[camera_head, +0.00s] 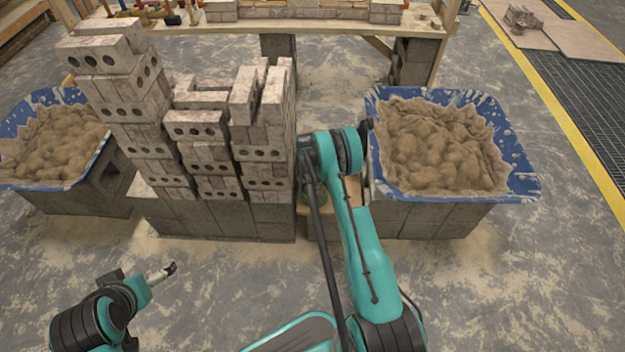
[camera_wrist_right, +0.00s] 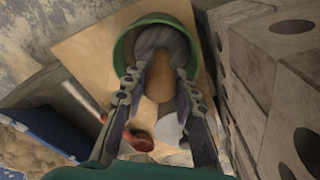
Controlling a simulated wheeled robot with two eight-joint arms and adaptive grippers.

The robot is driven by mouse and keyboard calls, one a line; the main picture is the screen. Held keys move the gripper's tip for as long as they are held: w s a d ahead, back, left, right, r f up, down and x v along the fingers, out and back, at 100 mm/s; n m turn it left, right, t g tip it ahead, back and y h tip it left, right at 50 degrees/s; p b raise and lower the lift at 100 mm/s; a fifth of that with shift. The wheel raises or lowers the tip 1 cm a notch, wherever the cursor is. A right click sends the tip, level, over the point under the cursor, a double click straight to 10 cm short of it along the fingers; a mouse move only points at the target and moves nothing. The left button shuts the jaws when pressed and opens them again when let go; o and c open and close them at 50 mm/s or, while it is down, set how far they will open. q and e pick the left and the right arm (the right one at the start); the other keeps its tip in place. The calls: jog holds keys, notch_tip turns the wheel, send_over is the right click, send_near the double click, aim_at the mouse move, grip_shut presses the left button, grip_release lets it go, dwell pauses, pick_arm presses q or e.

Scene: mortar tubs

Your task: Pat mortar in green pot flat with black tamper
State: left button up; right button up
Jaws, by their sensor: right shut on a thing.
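A green pot (camera_wrist_right: 125,37) stands on a tan board in the right wrist view. A dark grey arch shape and a brown area show inside its rim; I cannot tell the mortar surface clearly. My right gripper (camera_wrist_right: 160,92) is at the pot's near side, its two fingers on either side of a brownish thing. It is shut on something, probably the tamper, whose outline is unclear.
Blue tubs of mortar stand at the right (camera_head: 525,186) and left (camera_head: 20,182). Stacked bricks (camera_head: 195,130) rise close to the left of my right arm. A red-handled tool (camera_wrist_right: 138,141) lies near the pot. The front floor is clear.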

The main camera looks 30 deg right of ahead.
jog(key=shift+f, duration=0.3)
jog(key=shift+r, duration=0.8)
jog(key=shift+s+d, duration=0.1)
jog(key=shift+s+d, duration=0.15)
jog(key=shift+s, duration=0.25)
jog(key=shift+f, duration=0.15)
jog(key=shift+f, duration=0.65)
